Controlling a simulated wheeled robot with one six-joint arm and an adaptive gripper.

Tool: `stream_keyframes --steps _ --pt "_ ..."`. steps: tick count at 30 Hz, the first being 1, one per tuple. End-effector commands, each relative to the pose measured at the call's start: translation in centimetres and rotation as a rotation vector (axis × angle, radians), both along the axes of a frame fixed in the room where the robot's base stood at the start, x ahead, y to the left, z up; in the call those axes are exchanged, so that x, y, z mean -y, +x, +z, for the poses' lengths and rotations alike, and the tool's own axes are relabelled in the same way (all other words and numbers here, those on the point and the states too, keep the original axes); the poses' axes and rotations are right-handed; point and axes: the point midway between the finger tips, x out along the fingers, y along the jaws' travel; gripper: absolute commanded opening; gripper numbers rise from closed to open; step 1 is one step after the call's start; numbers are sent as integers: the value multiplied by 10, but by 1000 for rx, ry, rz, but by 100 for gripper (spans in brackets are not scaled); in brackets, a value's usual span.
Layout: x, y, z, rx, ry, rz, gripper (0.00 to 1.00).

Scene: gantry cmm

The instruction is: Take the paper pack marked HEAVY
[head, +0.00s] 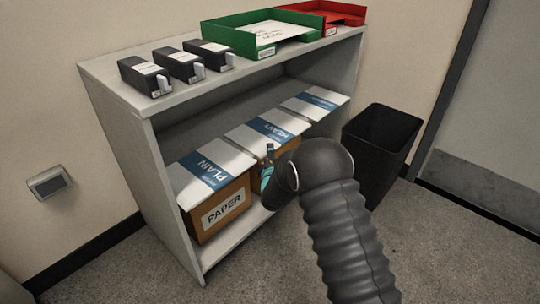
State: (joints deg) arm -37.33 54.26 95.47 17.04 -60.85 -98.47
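The paper pack marked HEAVY (262,128) is white with a blue band and lies in the middle of a row of packs on the lower level of the shelf. A similar pack marked PLAIN (208,169) lies to its left. A third white and blue pack (315,101) lies to its right, its marking too small to read. My gripper (268,160) is in front of the HEAVY pack's near edge, seen mostly end-on. Its fingers are largely hidden by my arm, so I cannot tell whether it is open or touches the pack.
The grey shelf unit (149,193) has a top board above the packs. On it stand black boxes (185,66), a green tray (229,38) and a red tray (345,10). A brown box labelled PAPER (206,224) is under PLAIN. A black bin (383,135) stands at right.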

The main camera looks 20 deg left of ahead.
Motion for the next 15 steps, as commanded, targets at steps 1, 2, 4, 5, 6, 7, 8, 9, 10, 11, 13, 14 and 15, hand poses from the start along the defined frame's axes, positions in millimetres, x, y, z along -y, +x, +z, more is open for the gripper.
stream_keyframes --steps 1,2,4,5,6,7,8,9,10,11,13,14,15 --pt "0 1 -1 0 0 0 25" --pt "-1 2 0 0 0 0 25" --pt "-1 3 0 0 0 0 25" --pt "-1 3 0 -1 0 0 25" --pt "-1 3 0 -1 0 0 25" --pt "-1 3 1 -1 0 0 25" --pt "-1 3 1 -1 0 0 25" --pt "-1 3 1 0 0 0 25" --pt "-1 3 1 0 0 0 25" --pt "-1 3 1 0 0 0 24" --pt "-1 2 1 0 0 0 15" --pt "-1 2 1 0 0 0 11" --pt "-1 2 1 0 0 0 6"
